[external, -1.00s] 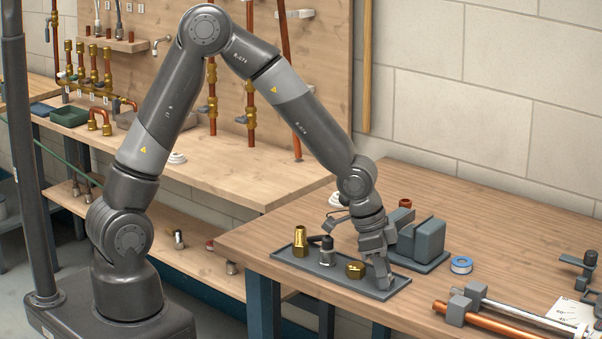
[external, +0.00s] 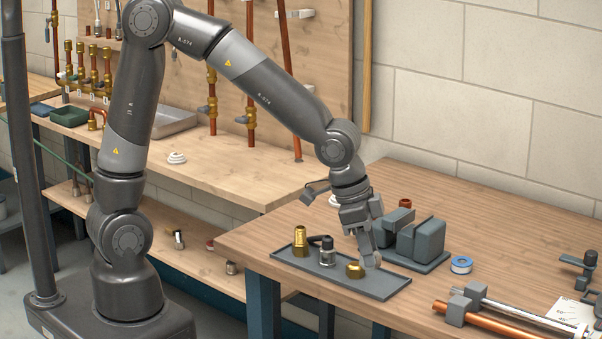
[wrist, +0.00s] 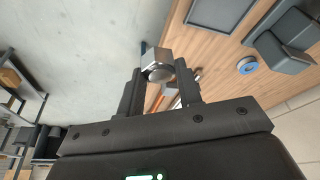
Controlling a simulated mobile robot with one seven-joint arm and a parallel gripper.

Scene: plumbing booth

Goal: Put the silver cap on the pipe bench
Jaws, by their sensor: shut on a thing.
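The silver cap (wrist: 157,65) is held between my fingertips in the wrist view. My gripper (external: 370,260) is shut on it, just above the right part of the grey tray (external: 385,288) on the front table. In the external view my fingers mostly hide the cap. A bench (external: 225,165) with upright copper pipes (external: 250,85) behind it stands against the back wall, left of the front table. I take it as the pipe bench; my gripper is well away from it.
The tray holds a tall brass fitting (external: 300,242), a silver fitting with a dark top (external: 327,252) and a brass nut (external: 355,271) close to my fingers. A grey vise block (external: 420,240) and a blue-white tape roll (external: 461,265) are nearby. A white coil (external: 176,158) lies on the back bench.

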